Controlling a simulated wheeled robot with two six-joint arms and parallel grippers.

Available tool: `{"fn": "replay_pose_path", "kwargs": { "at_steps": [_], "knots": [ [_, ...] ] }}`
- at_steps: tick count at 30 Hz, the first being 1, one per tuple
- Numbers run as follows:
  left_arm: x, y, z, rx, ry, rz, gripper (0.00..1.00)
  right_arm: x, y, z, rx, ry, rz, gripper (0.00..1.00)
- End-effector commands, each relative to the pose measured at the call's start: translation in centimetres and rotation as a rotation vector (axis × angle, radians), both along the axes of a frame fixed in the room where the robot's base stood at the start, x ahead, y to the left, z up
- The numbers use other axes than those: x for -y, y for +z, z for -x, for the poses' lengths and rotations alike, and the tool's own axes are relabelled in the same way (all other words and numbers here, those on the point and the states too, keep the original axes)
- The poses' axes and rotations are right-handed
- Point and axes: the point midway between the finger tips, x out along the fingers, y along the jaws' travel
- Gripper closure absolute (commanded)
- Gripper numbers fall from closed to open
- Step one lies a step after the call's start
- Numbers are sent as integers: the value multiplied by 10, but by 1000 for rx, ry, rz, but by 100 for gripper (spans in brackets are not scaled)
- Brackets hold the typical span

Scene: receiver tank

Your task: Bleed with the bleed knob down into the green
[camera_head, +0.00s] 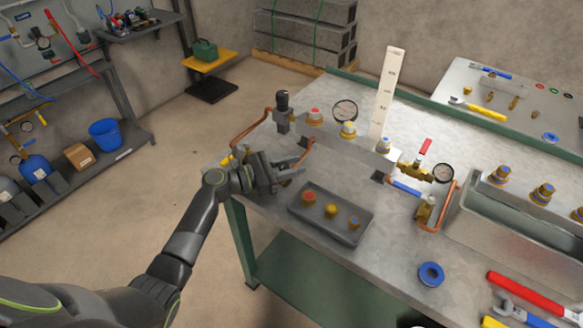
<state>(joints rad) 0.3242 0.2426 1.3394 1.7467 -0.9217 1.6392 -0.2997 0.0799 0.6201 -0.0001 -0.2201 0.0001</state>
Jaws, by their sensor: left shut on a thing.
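The receiver assembly stands on the grey bench (400,235), with a metal manifold block (365,150) bearing several brass fittings. A round gauge (345,110) stands behind the block and a second gauge (443,173) is at its right end. Their needles and any green band are too small to read. My left gripper (290,170) is at the bench's left side, below the copper pipe (307,152) at the block's left end. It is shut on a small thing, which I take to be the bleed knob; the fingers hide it. My right gripper is not in view.
A dark tray (333,228) with several fittings lies just right of my left gripper. A white scale (388,92) stands behind the block.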

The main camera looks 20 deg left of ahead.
Motion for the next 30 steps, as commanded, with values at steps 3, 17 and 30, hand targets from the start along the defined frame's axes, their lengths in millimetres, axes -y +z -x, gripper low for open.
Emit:
{"fn": "replay_pose_path", "kwargs": {
  "at_steps": [3,17,30],
  "knots": [
    [0,0,0,1,-7,0,96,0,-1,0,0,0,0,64],
    [0,1,0,1,-8,-1,56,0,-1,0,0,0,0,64],
    [0,11,0,4,-9,-2,52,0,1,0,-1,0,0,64]
  ]
}}
